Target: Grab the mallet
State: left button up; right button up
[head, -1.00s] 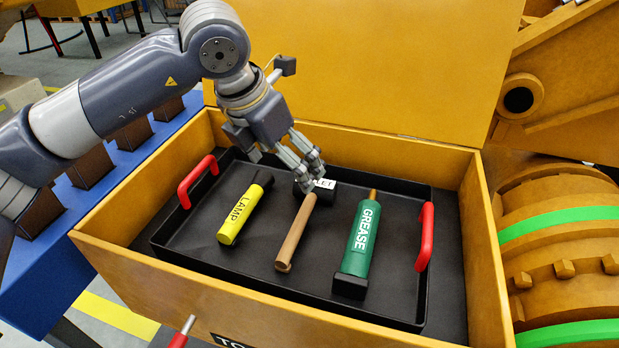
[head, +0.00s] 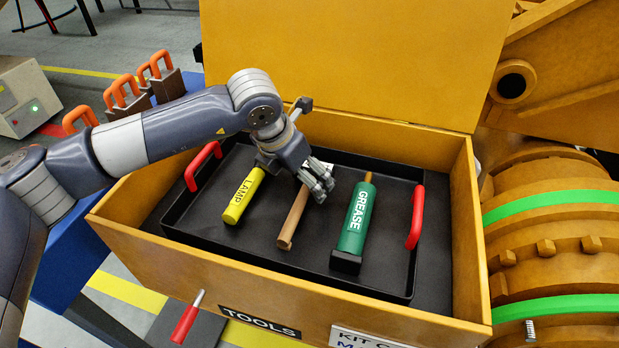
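The mallet (head: 293,222) lies in a black tray (head: 270,255) inside the yellow tools box (head: 180,255). Its wooden handle points toward the front, and its dark head with a white label is mostly hidden behind my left gripper. My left gripper (head: 322,194) is low over the tray at the upper part of the handle, by the head. Its fingers overlap the mallet in the picture; I cannot tell whether they touch it or how far they are closed. My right gripper is not in view.
A yellow lamp (head: 243,196) lies left of the mallet and a green grease tube (head: 356,220) lies right of it. The tray has red handles (head: 416,218) at its sides. The box's raised lid (head: 350,65) stands behind. A red-handled tool (head: 186,320) is at the front.

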pick_arm(q)
jog(key=shift+r, duration=0.1)
jog(key=c, duration=1.2)
